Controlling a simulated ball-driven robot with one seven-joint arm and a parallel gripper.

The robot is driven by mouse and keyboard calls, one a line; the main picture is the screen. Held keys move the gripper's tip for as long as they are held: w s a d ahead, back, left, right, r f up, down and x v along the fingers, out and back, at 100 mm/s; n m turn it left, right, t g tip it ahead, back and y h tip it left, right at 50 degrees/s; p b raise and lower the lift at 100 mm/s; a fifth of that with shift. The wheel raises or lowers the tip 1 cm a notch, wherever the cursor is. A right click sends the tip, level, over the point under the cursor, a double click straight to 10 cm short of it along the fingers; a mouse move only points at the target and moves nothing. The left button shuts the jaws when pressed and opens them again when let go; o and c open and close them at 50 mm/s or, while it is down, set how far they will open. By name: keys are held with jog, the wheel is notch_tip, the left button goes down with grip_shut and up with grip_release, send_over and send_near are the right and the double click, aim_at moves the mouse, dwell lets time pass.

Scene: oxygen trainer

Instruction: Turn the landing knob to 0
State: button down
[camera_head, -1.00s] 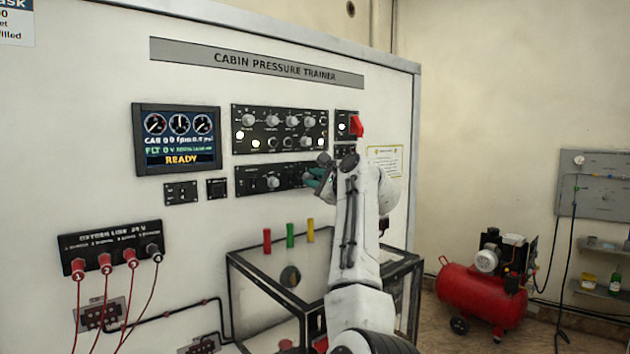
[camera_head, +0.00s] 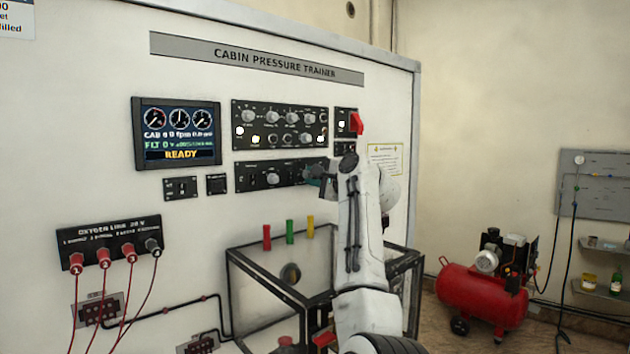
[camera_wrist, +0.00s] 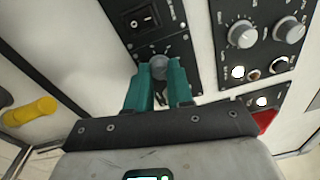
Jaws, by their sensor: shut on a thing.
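The knob (camera_wrist: 159,67) is grey and round, on a black panel with scale marks around it. Its label is not readable and its pointer is largely hidden. My gripper (camera_wrist: 159,84) has teal fingers, one on each side of the knob, and is shut on it. In the head view my gripper (camera_head: 318,173) is at the right end of the lower black panel (camera_head: 245,179), and my arm hides that end with the held knob.
The upper knob panel (camera_head: 280,128) and a red switch lever (camera_head: 356,123) are close above my gripper. A display (camera_head: 177,134) reads READY.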

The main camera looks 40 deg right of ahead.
jog(key=n, duration=0.2)
jog(key=n+b, duration=0.1)
jog(key=n, duration=0.2)
jog(key=n+b, duration=0.1)
jog(key=n, duration=0.1)
jog(key=shift+d+f+n, duration=0.1)
jog(key=shift+f+n, duration=0.2)
jog(key=shift+n, duration=0.1)
jog(key=n+y+b, duration=0.1)
jog(key=n+b, duration=0.1)
jog(key=n, duration=0.4)
jog(key=c, duration=1)
grip_release()
jog(key=shift+r, duration=0.15)
jog(key=shift+s, duration=0.1)
jog(key=s+b, duration=0.4)
jog(key=s, duration=0.6)
jog(key=shift+s+d+f, duration=0.2)
jog(key=shift+s+f, duration=0.1)
jog(key=shift+f, duration=0.05)
